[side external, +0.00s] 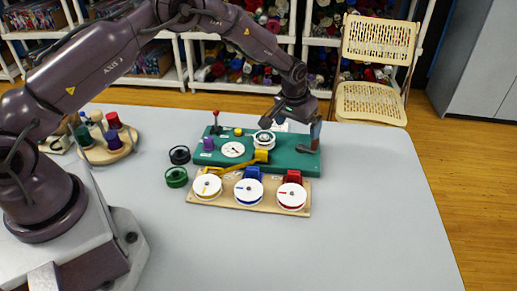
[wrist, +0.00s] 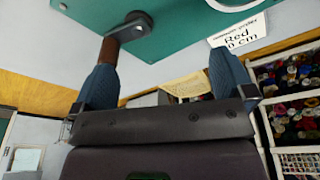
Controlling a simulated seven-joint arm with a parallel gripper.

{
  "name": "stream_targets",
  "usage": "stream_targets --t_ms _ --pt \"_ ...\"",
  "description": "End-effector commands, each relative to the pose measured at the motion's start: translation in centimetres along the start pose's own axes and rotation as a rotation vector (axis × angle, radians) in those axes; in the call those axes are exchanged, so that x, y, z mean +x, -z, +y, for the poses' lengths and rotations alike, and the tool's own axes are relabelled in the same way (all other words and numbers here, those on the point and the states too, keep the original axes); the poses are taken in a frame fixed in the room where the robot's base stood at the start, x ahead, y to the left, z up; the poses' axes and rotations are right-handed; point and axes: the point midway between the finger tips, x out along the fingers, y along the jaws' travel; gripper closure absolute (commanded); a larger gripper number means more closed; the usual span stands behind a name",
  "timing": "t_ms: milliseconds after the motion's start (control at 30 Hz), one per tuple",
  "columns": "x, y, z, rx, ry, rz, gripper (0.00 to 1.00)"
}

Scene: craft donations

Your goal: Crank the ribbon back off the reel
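A white reel (side external: 264,136) with a dark centre stands on the green board (side external: 212,157). A brown upright crank handle (side external: 316,130) with a dark arm (side external: 305,149) is at the board's right end. In the wrist view the brown handle (wrist: 109,50) is close to the left fingertip; I cannot tell whether they touch. My gripper (side external: 292,120) is over the board's right part. In the wrist view my gripper (wrist: 162,62) has its blue fingers wide apart with nothing held between them. A yellow strip (side external: 232,166) runs toward the reel; I cannot tell whether it is ribbon.
Yellow (side external: 207,186), blue (side external: 249,191) and red (side external: 291,195) marked spools sit on a wooden board in front. A white order card (wrist: 240,32) reads "Red 0 cm". Black (side external: 180,155) and green (side external: 176,177) rings lie left. The table's right side is clear.

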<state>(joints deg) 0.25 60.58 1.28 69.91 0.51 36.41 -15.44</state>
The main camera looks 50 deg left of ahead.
Motion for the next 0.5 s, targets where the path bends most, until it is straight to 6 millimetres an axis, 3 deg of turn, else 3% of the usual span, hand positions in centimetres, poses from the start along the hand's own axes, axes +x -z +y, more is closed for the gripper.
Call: stream_targets --t_ms 33,167,500 --pt "2.6 -2.9 -1.8 0.012 0.046 -0.088 0.00" --pt "2.2 -2.8 -1.8 0.012 0.046 -0.087 0.00" --pt "-1.0 -2.0 -1.7 0.009 0.046 -0.085 0.00"
